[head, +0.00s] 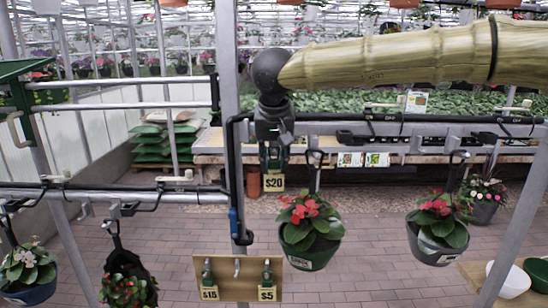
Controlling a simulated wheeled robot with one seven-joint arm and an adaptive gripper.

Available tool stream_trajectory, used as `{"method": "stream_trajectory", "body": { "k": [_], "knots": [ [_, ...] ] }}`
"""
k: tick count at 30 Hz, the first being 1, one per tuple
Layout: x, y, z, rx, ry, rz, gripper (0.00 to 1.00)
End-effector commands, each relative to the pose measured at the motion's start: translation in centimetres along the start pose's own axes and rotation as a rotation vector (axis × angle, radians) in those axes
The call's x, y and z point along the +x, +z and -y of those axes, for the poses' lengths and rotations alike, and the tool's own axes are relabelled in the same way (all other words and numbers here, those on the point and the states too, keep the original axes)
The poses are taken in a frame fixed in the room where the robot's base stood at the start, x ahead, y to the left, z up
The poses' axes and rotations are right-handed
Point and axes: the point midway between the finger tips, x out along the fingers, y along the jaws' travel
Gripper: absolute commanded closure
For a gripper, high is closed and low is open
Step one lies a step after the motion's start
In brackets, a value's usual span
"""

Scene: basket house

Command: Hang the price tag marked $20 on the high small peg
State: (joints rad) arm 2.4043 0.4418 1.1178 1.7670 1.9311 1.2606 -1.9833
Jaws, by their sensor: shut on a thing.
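My gripper (274,157) points down near the middle of the head view. It is shut on the price tag marked $20 (274,183), a small cream tag hanging below the fingers, its upper part hidden by them. Below and a little left, a wooden board (227,290) carries a small bare metal peg (237,266) at its upper middle. A tag marked $15 (209,293) hangs on the board's left and one marked $5 (267,294) on its right. The held tag is above the board and apart from it.
A grey post (228,70) with a black rail stands left of my gripper. A red-flowered pot (310,258) hangs close to the board's right, another pot (437,248) farther right. A dark hanging planter (124,262) is left of the board. Brick floor shows behind.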

Motion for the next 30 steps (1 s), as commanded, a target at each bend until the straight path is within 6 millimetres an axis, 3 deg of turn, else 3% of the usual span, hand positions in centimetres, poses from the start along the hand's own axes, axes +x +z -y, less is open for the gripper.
{"method": "stream_trajectory", "body": {
  "k": [14, 15, 19, 30],
  "knots": [
    [0.18, 0.05, -0.01, 0.000, 0.000, -0.001, 0.88],
    [0.18, 0.05, 0.00, 0.000, 0.000, -0.001, 0.71],
    [0.18, 0.05, -0.01, 0.000, 0.000, -0.001, 0.48],
    [-0.07, 0.04, 0.00, 0.000, 0.000, -0.001, 0.48]
  ]
}}
